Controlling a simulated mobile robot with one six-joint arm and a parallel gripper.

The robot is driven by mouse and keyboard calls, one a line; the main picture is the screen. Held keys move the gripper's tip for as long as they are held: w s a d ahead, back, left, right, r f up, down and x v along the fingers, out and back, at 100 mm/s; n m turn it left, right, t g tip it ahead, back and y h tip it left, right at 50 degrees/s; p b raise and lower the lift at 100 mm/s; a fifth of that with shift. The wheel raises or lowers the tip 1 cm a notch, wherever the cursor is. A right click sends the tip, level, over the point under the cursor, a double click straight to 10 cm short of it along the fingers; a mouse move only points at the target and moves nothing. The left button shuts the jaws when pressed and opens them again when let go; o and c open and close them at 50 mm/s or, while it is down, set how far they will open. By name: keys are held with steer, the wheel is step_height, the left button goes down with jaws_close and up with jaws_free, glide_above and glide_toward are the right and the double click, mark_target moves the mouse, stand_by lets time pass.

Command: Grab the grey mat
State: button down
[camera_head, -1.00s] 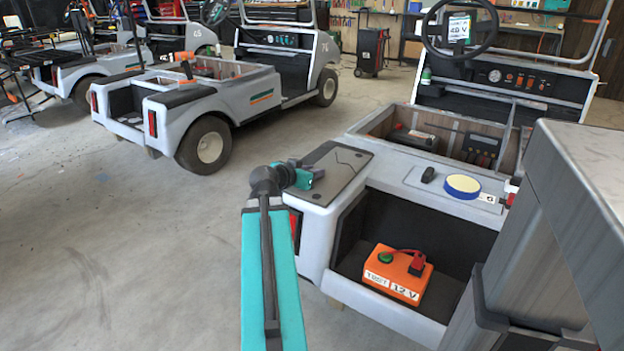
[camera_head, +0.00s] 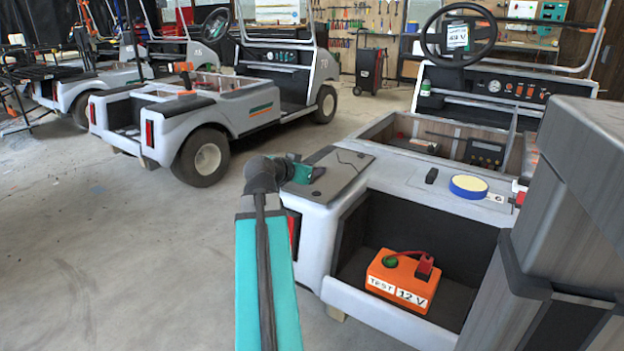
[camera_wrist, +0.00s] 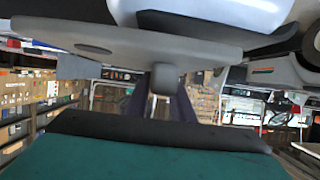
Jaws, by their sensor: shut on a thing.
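The grey mat (camera_head: 345,171) is a thin flat sheet with a dark line on it, over the rear left corner of the near cart's pale deck. My gripper (camera_head: 312,174) is at the mat's left edge and shut on it. In the wrist view the mat (camera_wrist: 90,38) spans the top as a grey band, with my gripper (camera_wrist: 165,82) at its edge. Whether the mat is fully clear of the deck is hard to tell.
An orange 12 V test battery (camera_head: 402,280) sits in the open bay below. A grey cabinet-like body (camera_head: 575,190) fills the right. Open floor (camera_head: 110,240) lies left.

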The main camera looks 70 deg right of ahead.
steer(key=shift+s+a+f+b, duration=0.2)
steer(key=shift+a+b, duration=0.45)
steer(key=shift+b, duration=2.95)
steer(key=shift+s+a+r+b, duration=0.15)
steer(key=shift+a+b, duration=0.4)
steer(key=shift+b, duration=1.1)
steer(key=shift+r, duration=0.2)
